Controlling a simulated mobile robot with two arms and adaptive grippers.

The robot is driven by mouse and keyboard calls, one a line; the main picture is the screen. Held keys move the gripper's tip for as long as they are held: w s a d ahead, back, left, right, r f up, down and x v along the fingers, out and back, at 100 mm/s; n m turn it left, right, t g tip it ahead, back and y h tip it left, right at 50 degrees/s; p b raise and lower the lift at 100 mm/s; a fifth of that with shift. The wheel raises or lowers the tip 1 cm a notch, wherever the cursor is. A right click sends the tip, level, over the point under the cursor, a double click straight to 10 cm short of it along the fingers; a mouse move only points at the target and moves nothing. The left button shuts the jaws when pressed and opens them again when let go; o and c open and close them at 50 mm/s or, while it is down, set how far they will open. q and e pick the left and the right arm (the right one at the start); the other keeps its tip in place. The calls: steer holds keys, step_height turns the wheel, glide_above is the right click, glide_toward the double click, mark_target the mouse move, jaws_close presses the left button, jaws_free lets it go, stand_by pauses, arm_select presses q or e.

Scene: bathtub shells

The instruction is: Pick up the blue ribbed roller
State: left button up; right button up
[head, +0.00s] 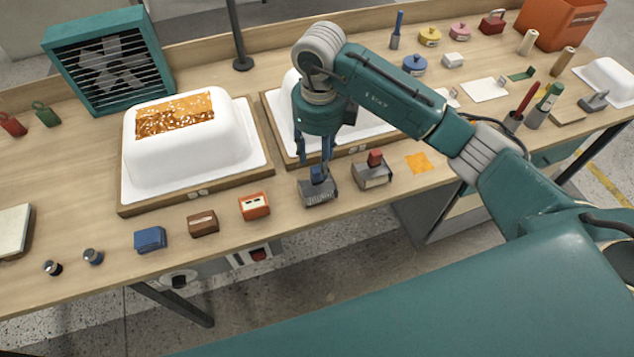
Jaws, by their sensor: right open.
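The blue ribbed roller (319,194) stands near the front edge of the bench, with a blue top and a grey ribbed lower part. My right gripper (314,165) points straight down over it from above. Its fingers are open and reach down near the blue top; I cannot tell whether they touch it. The fingers partly hide the top. The roller rests on the bench. My left gripper is not in view.
A similar red-topped tool (372,172) stands just right of the roller. An orange box (254,206) and a brown box (202,223) stand to the left. A white tub shell (180,165) on a wooden board and another shell partly behind my gripper lie further back.

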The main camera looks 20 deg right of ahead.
mark_target(317, 169)
steer(key=shift+f, duration=0.3)
steer(key=f, duration=0.1)
steer(key=f+p, duration=0.1)
steer(key=f, duration=0.1)
steer(key=f+p, duration=0.1)
steer(key=shift+s+a+f, duration=0.15)
steer(key=shift+s+a, duration=0.15)
steer(key=shift+s, duration=0.05)
steer(key=shift+f, duration=0.35)
steer(key=shift+w+f, duration=0.1)
steer(key=shift+c, duration=0.6)
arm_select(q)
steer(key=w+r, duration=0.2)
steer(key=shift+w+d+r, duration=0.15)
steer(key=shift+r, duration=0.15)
arm_select(e)
jaws_close()
